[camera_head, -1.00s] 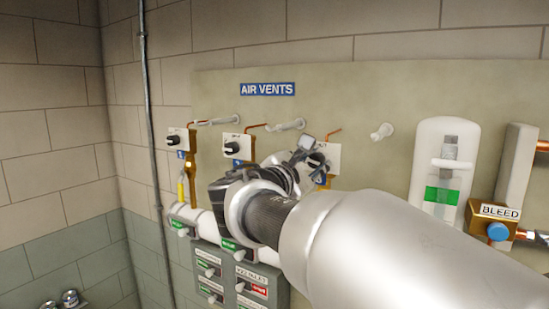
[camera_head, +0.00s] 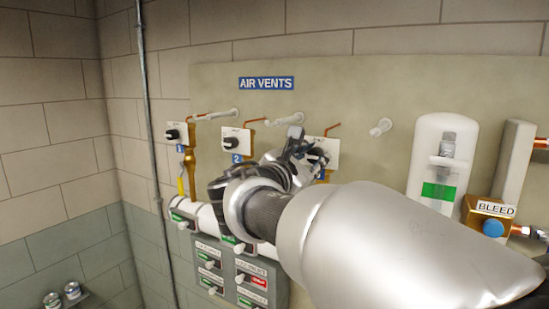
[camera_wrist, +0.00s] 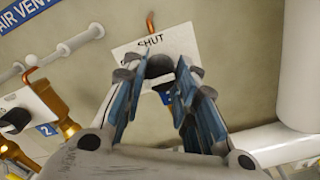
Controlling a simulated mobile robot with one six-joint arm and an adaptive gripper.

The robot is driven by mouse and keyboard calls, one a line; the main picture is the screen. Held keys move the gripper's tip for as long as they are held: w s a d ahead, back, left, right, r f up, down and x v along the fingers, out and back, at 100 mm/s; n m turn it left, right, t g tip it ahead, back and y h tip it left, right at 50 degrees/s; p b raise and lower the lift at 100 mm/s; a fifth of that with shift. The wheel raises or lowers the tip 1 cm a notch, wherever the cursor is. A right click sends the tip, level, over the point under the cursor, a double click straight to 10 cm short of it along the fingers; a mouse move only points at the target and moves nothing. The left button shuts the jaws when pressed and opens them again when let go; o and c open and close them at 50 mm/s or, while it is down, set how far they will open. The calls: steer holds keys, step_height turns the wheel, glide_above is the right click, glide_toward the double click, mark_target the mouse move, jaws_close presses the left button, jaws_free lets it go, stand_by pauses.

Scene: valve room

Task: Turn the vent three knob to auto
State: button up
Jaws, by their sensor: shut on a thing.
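The vent three plate (camera_head: 327,147) is the third white plate from the left under the AIR VENTS sign (camera_head: 266,83). In the wrist view this plate (camera_wrist: 173,44) carries the word SHUT at its top; its other lettering is mostly covered. Its dark knob (camera_wrist: 159,66) sits between my fingertips, and my gripper (camera_wrist: 157,76) is shut on it. The knob's pointer direction cannot be told. In the head view my gripper (camera_head: 307,150) reaches the plate from the lower left and covers part of it.
Vent one's knob (camera_head: 172,134) and vent two's knob (camera_head: 231,143) are to the left. Pale pegs (camera_head: 284,121) stick out above. A panel of labelled switches (camera_head: 238,270) hangs below, and the BLEED block (camera_head: 490,218) is at right.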

steer(key=o, duration=1.1)
steer(key=shift+a, duration=0.1)
steer(key=v, duration=1.2)
